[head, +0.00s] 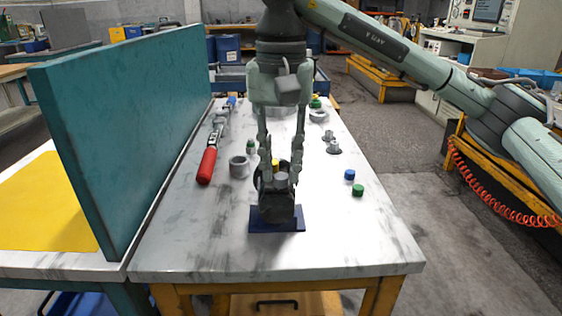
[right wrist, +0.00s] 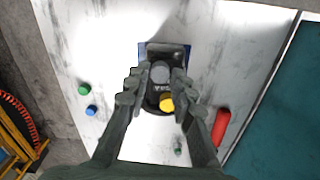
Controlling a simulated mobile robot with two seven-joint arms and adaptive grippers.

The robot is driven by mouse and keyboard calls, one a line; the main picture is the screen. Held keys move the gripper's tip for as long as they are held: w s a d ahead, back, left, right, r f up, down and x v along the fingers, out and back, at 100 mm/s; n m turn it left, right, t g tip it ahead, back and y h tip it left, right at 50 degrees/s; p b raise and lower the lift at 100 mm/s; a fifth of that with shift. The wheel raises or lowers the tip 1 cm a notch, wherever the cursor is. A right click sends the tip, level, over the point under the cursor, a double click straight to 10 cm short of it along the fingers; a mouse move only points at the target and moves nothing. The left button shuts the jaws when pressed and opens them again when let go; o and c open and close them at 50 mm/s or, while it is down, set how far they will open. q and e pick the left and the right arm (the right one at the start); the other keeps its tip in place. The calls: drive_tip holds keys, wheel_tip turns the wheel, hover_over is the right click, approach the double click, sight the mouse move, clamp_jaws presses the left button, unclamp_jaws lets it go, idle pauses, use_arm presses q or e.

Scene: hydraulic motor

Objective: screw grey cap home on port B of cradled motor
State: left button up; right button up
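The dark motor (head: 277,206) sits in its blue cradle (head: 260,226) near the table's front. The grey cap (head: 281,181) is on the motor's top; it also shows in the right wrist view (right wrist: 160,72). A yellow cap (right wrist: 166,104) sits beside it on the motor. How deep the grey cap sits cannot be told. My right gripper (head: 280,172) points down over the motor. In the right wrist view, its fingertips (right wrist: 158,74) are apart on either side of the grey cap, with gaps showing. My left gripper is out of view.
A blue cap (head: 349,174) and a green cap (head: 358,190) stand right of the motor. A red-handled tool (head: 207,165) and a grey ring (head: 239,166) lie to the left. A tall teal panel (head: 130,130) bounds the left side. The table's front right is clear.

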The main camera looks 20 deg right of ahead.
idle(0.3)
drive_tip(key=n, duration=1)
clamp_jaws()
idle(0.4)
drive_tip(key=m, duration=0.4)
drive_tip(key=shift+m, duration=0.8)
